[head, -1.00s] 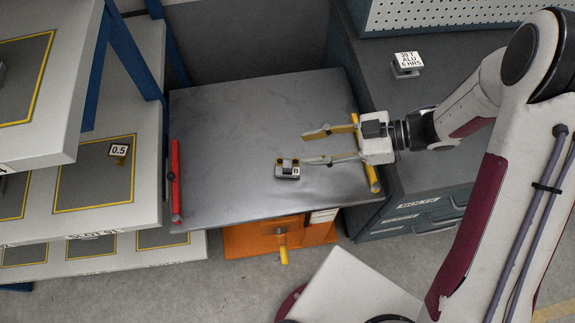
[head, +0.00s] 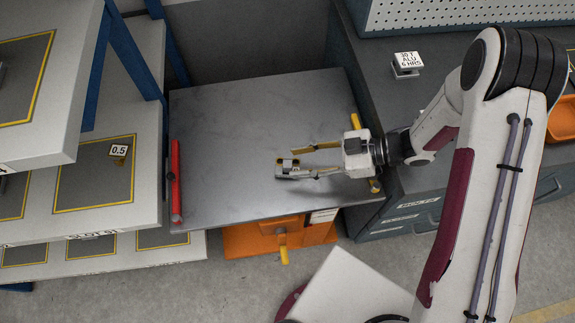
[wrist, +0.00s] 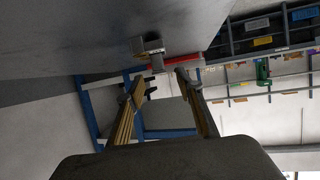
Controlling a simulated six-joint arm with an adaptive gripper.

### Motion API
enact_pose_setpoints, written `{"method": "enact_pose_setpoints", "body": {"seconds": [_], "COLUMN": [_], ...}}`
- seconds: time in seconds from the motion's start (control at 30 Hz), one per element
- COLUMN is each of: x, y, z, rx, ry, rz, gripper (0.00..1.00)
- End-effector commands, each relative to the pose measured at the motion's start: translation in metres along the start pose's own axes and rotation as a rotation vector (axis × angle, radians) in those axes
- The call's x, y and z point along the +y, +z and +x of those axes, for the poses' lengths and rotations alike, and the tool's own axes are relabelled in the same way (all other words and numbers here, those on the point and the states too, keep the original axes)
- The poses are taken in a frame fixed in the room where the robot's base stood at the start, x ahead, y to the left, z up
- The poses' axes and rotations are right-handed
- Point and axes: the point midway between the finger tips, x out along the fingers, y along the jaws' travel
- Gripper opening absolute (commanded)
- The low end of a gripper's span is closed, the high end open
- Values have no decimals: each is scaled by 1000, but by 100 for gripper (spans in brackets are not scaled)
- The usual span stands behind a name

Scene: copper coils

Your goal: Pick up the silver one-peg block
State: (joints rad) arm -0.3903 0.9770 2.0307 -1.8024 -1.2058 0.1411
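A small silver-grey block (head: 281,171) with yellow and dark parts on top and a pale label sits on the dark metal table, right of its middle. I cannot count its pegs for sure. My gripper (head: 301,163) is open with nothing held, its two long yellow-and-grey fingers pointing left. The lower finger's tip overlaps the block's right part in the head view; I cannot tell if they touch. In the wrist view the block (wrist: 150,46) shows beyond the fingertips, with a stub toward the gap between the open fingers of my gripper (wrist: 160,79).
The table (head: 235,120) is otherwise mostly clear. Shelves with a 0.5 tag (head: 118,150) stand left. A grey cabinet bearing a white-labelled block (head: 407,60) stands right.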

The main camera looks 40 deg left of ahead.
Motion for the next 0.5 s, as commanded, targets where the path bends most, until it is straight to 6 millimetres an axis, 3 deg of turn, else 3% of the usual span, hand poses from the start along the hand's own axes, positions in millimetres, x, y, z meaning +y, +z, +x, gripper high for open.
{"method": "enact_pose_setpoints", "body": {"seconds": [0.5], "x": [0], "y": [0], "z": [6], "rx": [0], "ry": [-1], "rz": [0], "gripper": [36]}}
